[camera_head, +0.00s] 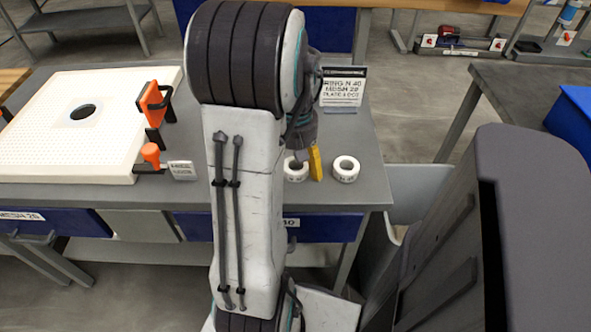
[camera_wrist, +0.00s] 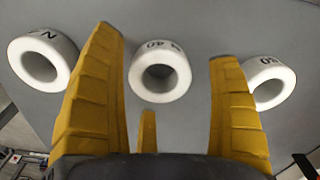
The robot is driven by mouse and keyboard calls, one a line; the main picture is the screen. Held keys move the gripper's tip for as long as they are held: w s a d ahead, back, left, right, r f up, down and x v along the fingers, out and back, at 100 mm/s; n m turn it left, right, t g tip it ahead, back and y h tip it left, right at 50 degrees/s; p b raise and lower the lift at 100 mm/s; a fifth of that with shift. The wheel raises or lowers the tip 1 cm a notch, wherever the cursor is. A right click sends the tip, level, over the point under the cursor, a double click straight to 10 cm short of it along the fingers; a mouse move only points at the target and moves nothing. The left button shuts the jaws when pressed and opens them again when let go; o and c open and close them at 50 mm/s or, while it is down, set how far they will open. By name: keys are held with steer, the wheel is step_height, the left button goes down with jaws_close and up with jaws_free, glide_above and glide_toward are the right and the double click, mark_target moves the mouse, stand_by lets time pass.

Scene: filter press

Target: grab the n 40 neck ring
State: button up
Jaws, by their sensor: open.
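Three white rings lie on the grey bench top in the wrist view. The middle ring (camera_wrist: 160,72) bears a mark ending in 40. The left ring (camera_wrist: 43,62) shows an N and a partly cut mark, and the right ring (camera_wrist: 271,83) seems to read 60. My gripper (camera_wrist: 167,45) is open, its yellow fingers to either side of the middle ring in the picture; I cannot tell how far above it they are. In the head view my gripper (camera_head: 314,164) is partly hidden by my arm, between two visible rings (camera_head: 296,169) (camera_head: 345,168).
A card (camera_head: 342,86) reading RING N 40 stands at the bench's back right. A white perforated plate (camera_head: 60,125) with orange-handled clamps (camera_head: 155,103) lies to the left. Blue drawers (camera_head: 330,228) sit under the bench edge. Another table (camera_head: 530,95) stands at right.

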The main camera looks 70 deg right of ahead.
steer(key=shift+f, duration=0.4)
steer(key=c, duration=1.3)
